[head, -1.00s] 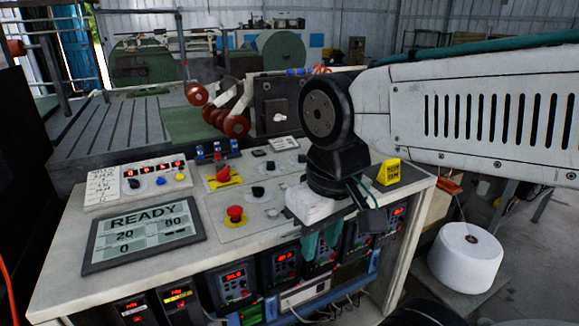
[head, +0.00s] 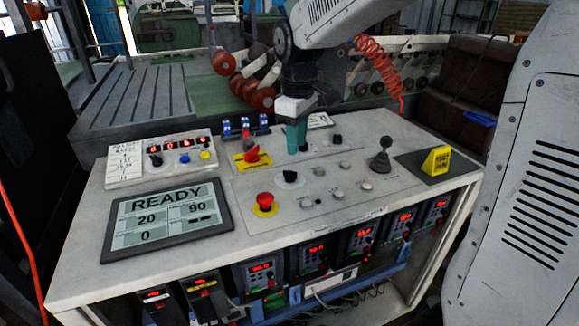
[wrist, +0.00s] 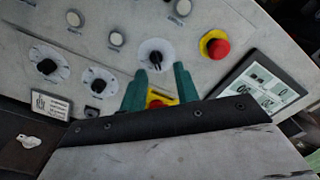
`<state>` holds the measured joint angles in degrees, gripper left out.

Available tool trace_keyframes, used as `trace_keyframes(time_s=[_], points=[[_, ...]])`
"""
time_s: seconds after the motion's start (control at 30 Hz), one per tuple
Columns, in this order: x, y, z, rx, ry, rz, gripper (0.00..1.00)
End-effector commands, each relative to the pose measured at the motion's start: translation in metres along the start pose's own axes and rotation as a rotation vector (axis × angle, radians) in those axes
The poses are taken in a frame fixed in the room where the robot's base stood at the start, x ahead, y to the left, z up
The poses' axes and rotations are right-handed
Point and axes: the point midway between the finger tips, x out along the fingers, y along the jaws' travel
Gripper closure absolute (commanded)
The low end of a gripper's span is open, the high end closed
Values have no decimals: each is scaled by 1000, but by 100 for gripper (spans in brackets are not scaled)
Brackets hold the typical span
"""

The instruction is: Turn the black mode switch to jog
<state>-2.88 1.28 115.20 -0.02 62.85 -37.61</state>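Several black rotary knobs sit on the console panel; their labels are too small to read, so I cannot tell for certain which is the mode switch. One black knob on a round white plate (head: 290,177) is behind the red emergency button (head: 264,203); in the wrist view this black knob (wrist: 155,57) lies just beyond and between my fingertips. Two more black knobs (wrist: 98,85) (wrist: 46,66) are to its left there. My gripper (head: 295,148) points down over the panel, its teal fingers (wrist: 160,78) apart with nothing between them. A red switch on yellow (wrist: 157,101) is partly hidden by the gripper.
A display (head: 168,218) reads READY, 20, 90, 0. Blue-topped switches (head: 245,127) line the back. Drive units with red digits (head: 316,255) sit below the console top.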

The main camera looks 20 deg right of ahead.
Motion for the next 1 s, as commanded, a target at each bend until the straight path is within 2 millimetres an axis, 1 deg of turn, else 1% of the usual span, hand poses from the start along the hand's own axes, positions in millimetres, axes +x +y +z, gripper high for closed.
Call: trace_keyframes(time_s=[0.03,0.1,0.2,0.27,0.6,0.7,0.8,1.0], points=[[7,6,-10,-27,-5,-4,69],[12,11,-19,-55,-7,-6,69],[18,14,-25,-76,-9,-8,69],[24,15,-26,-81,-10,-9,69],[76,14,-26,-80,-11,-10,69],[86,14,-26,-80,-11,-9,69],[93,14,-26,-79,-9,-8,69],[95,14,-26,-79,-8,-7,69]])
